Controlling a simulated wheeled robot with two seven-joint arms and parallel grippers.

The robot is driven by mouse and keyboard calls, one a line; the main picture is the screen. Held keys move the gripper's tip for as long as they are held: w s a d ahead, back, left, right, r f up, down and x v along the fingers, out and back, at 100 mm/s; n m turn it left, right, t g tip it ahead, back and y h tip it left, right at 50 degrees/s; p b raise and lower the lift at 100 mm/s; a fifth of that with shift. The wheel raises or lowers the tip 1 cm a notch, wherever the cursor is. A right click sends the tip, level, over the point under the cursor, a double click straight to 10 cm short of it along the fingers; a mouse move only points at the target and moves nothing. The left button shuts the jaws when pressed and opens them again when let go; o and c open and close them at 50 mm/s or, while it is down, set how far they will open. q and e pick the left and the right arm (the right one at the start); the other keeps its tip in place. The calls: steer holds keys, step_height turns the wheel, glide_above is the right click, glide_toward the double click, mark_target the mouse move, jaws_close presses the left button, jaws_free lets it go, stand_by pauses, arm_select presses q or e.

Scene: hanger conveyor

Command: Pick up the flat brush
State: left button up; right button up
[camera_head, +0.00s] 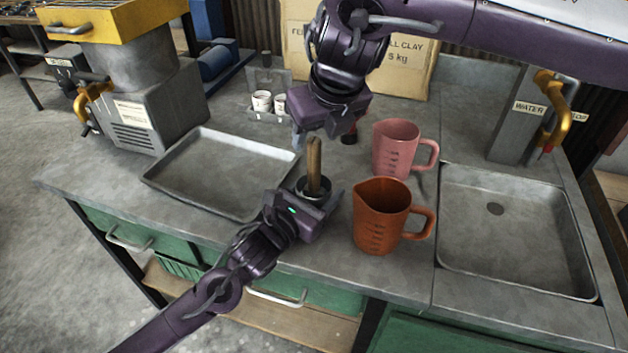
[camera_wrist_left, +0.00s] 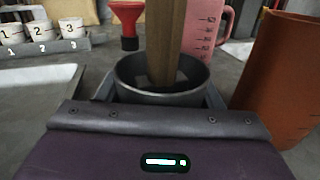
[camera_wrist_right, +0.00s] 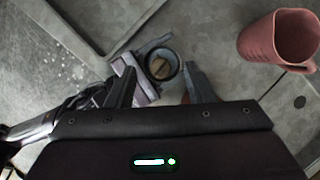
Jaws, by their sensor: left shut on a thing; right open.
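A wooden handle (camera_head: 314,160), likely that of the flat brush, stands nearly upright in a dark round cup (camera_wrist_left: 160,97). Its lower end is hidden in the cup, so I see no bristles. The handle also shows in the left wrist view (camera_wrist_left: 166,40), and nearly end-on in the right wrist view (camera_wrist_right: 161,67). My left gripper (camera_head: 315,197) is shut on the cup, with its fingers on either side. My right gripper (camera_wrist_right: 162,88) is open and empty, pointing down above and behind the handle in the head view.
An orange jug (camera_head: 380,220) and a pink jug (camera_head: 393,145) stand right of the cup. An empty metal tray (camera_head: 215,208) lies left. A sink (camera_head: 510,240) is at the right. Small white cups (camera_head: 262,101) and a cardboard box (camera_head: 405,75) are behind. A red-and-black object (camera_wrist_left: 127,28) stands behind the cup.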

mark_target(312, 154)
steer(key=x, duration=0.6)
steer(key=shift+s+d+f, duration=0.1)
steer(key=shift+f, duration=0.25)
jaws_close()
